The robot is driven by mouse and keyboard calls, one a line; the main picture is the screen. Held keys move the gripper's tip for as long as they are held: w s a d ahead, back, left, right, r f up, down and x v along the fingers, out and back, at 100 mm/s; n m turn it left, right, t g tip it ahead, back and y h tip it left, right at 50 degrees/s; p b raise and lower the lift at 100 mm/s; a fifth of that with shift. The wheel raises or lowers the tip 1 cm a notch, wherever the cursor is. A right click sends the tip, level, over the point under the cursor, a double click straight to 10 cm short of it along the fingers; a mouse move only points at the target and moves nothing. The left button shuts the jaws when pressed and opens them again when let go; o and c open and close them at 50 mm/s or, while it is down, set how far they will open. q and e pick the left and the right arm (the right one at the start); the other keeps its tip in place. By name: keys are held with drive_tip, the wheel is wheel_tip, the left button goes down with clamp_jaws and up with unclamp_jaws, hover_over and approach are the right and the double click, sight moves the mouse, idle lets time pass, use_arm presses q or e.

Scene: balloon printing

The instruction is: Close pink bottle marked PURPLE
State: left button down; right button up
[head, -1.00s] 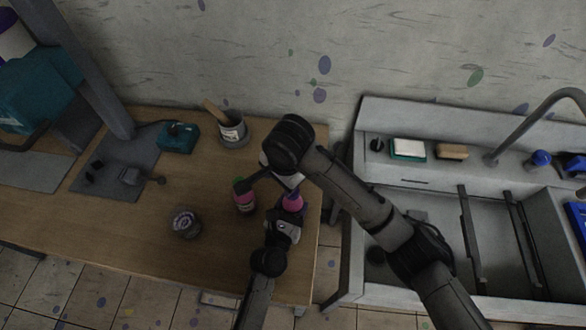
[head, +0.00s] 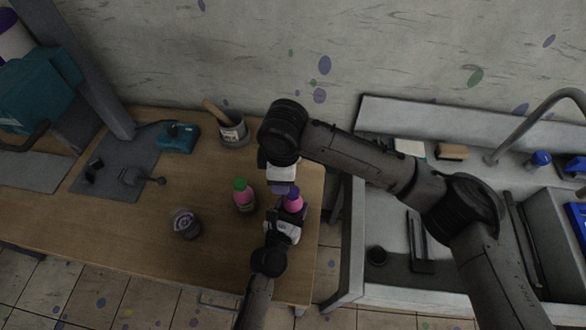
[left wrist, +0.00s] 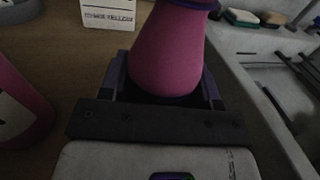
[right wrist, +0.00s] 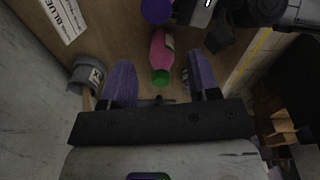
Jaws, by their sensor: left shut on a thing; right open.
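A pink bottle with a purple top (head: 294,203) stands near the table's right end. My left gripper (left wrist: 161,92) is shut on its lower body, and the bottle also shows in the left wrist view (left wrist: 166,52). Its purple top (right wrist: 157,10) shows at the upper edge of the right wrist view. I cannot tell how tightly the top sits. My right gripper (head: 282,188) is open close beside and behind that top. Nothing shows held between its fingers. A second pink bottle, with a green cap (head: 243,196), stands to the left, apart from both grippers.
A grey pot with a wooden handle (head: 234,133) stands at the back, and a round grey jar (head: 185,223) at the front left. A teal device (head: 178,138) is at the back left. The sink (head: 400,255) lies right of the table. The table's middle is clear.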

sight(293, 190)
drive_tip(key=n, duration=0.4)
drive_tip(key=d+n, duration=0.1)
drive_tip(key=n, duration=0.1)
drive_tip(key=shift+d+r, duration=0.1)
drive_tip(key=shift+r, duration=0.15)
drive_tip(key=n, duration=0.2)
drive_tip(key=d+n, duration=0.1)
drive_tip(key=n, duration=0.3)
drive_tip(key=shift+w+d+r+g+h, duration=0.1)
drive_tip(key=shift+d+r+g+h, duration=0.1)
drive_tip(key=shift+r+g+h, duration=0.15)
drive_tip(key=shift+f, duration=0.15)
drive_tip(key=shift+f, duration=4)
drive_tip(key=shift+c, duration=0.2)
